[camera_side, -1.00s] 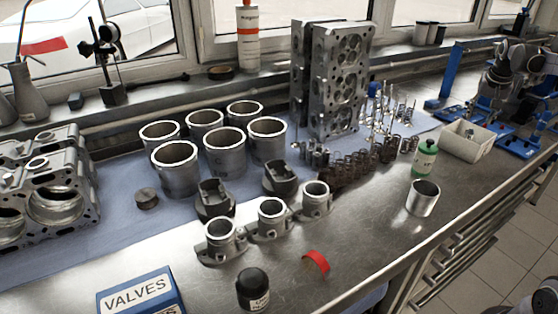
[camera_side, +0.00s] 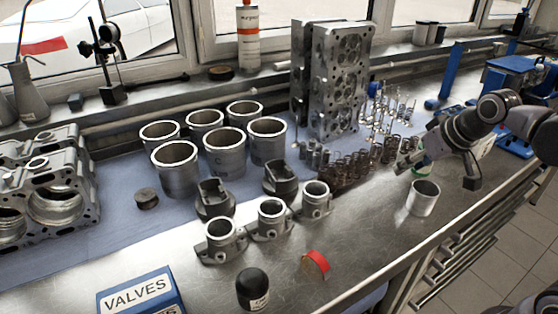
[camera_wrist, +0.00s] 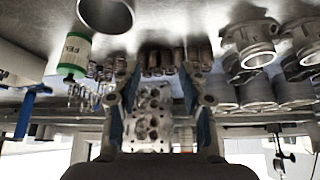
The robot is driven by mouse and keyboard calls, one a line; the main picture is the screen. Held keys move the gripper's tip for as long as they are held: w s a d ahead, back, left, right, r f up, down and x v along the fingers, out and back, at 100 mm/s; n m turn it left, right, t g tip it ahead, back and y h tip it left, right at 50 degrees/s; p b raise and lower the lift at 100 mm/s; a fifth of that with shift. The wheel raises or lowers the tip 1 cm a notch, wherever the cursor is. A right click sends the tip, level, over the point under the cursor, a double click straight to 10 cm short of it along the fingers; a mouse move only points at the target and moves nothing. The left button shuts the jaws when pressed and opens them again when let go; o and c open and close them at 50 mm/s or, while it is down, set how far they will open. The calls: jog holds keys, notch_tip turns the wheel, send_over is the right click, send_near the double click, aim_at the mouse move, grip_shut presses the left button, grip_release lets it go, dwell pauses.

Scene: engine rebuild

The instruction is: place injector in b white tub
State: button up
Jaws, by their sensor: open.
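My gripper (camera_side: 404,161) is low over the right of the bench, in front of the green-labelled bottle. In the wrist view its two fingers (camera_wrist: 158,75) are spread apart with nothing between them. Valve springs and the cylinder head show beyond the fingers. I cannot single out an injector; small slender metal parts (camera_side: 392,108) stand by the cylinder head, too small to identify. The white tub at the right back is hidden behind my arm in the side view, and I cannot make it out in the wrist view.
A metal cup (camera_side: 423,198) stands just below my gripper. The green-labelled bottle (camera_wrist: 75,54) is close by. Several dark springs (camera_side: 355,166) stand left of my gripper. A tall cylinder head (camera_side: 338,80) is behind.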

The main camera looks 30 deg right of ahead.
jog(key=s+a+f+n+y, duration=0.1)
jog(key=s+a+f+n, duration=0.1)
jog(key=s+a+f, duration=0.2)
jog(key=shift+s+a+t, duration=0.35)
jog(key=shift+a+t, duration=0.05)
jog(key=shift+a, duration=0.55)
